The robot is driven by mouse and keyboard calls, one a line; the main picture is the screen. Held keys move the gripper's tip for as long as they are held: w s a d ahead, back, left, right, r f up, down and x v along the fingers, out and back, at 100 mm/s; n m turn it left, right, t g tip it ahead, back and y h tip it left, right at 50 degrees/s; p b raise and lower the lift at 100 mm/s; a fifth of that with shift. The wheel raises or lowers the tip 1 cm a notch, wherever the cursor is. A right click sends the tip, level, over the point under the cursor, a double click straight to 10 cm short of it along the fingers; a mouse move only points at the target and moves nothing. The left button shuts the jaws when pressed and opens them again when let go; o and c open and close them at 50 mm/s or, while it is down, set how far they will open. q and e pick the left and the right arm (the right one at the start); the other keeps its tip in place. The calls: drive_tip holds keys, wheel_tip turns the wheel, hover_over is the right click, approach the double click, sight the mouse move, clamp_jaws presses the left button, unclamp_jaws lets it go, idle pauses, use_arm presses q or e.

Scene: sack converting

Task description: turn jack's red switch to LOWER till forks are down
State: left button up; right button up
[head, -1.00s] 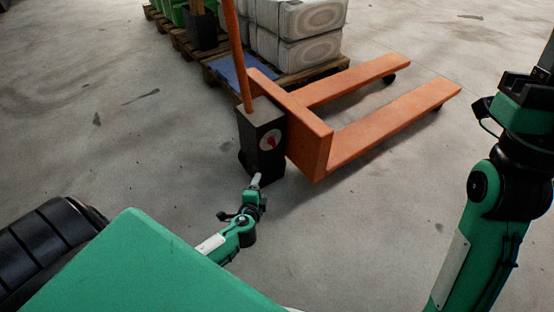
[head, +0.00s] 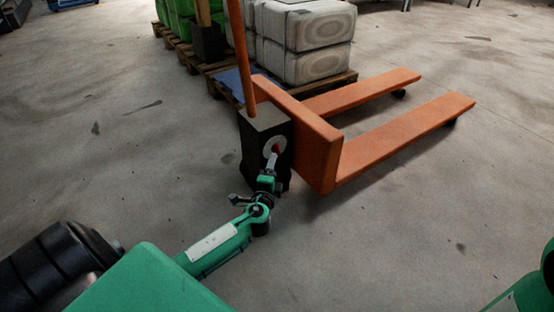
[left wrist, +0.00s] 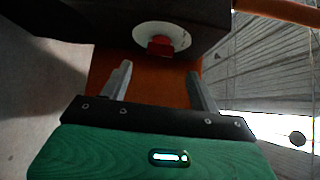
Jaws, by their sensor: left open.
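The orange pallet jack (head: 318,150) stands on the floor with its forks (head: 405,137) pointing right and away. Its black box (head: 254,134) carries a round pale dial with the red switch (head: 277,149). My left gripper (head: 273,160) is at the dial, just below the switch in the head view. In the left wrist view the red switch (left wrist: 160,46) sits on the white dial (left wrist: 143,33), beyond the open fingertips (left wrist: 160,75), with nothing between them. The dial's markings cannot be read. My right gripper is out of view.
A wooden pallet (head: 320,80) with stacked pale sacks (head: 318,28) stands behind the jack, and green items (head: 182,22) are beside it. The jack's orange handle (head: 242,60) rises at the box. Bare floor (head: 150,140) lies left of the jack.

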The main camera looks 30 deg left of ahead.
sight(278, 152)
use_arm(q)
drive_tip(key=b+x, duration=0.2)
drive_tip(key=x, duration=0.3)
drive_tip(key=shift+w+a+f, duration=0.15)
drive_tip(key=shift+w, duration=0.15)
drive_tip(key=shift+w+a, duration=0.15)
drive_tip(key=shift+w, duration=0.2)
drive_tip(key=shift+w+a+b, duration=0.15)
drive_tip(key=shift+w+b, duration=0.15)
drive_tip(key=shift+w, duration=0.1)
drive_tip(key=c, duration=1)
